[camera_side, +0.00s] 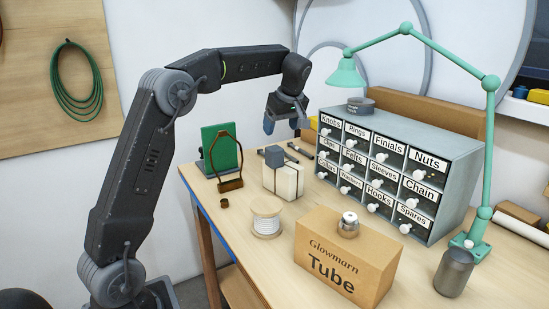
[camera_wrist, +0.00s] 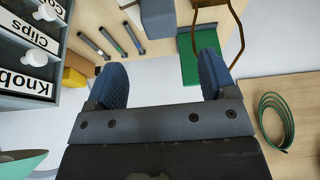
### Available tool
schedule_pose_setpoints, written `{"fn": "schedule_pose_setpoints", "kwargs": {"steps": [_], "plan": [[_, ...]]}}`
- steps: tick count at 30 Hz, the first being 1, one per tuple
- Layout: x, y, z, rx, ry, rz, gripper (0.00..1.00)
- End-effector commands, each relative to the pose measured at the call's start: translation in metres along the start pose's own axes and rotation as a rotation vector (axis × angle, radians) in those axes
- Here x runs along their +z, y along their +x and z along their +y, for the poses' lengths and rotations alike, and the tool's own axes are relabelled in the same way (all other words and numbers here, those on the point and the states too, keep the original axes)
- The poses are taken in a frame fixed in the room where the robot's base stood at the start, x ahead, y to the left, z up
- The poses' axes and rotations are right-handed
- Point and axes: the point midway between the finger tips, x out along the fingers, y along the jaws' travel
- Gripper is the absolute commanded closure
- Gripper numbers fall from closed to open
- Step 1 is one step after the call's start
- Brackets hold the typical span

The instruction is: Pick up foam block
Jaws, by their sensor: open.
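A small grey block (camera_side: 273,156), which looks like the foam block, sits at the top of a cream block-shaped piece (camera_side: 284,182) on the bench. The grey block also shows at the top edge of the wrist view (camera_wrist: 157,19), partly cut off. My gripper (camera_side: 283,122) hangs above and behind the grey block, apart from it. In the wrist view my gripper (camera_wrist: 162,76) has its two blue pads wide apart, with nothing between them. The grey block lies beyond the fingertips there.
A green board (camera_side: 220,148) with a brown wire frame (camera_side: 230,182) stands left of the blocks. Several thin tools (camera_wrist: 113,40) lie near them. A labelled drawer cabinet (camera_side: 455,165) stands right. A wire spool (camera_side: 266,218) and a cardboard box (camera_side: 335,262) are in front.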

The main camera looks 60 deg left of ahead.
Motion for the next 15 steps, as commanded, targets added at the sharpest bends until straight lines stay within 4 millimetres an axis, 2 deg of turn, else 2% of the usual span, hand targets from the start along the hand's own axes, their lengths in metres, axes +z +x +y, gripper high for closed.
{"fn": "schedule_pose_setpoints", "kwargs": {"steps": [1,6,15], "plan": [[0.0,0.012,-0.001,-0.004,0.001,-0.002,0.22],[0.001,0.044,-0.001,-0.003,0.003,-0.002,0.22],[0.001,0.069,0.0,0.0,0.003,-0.001,0.22]]}}
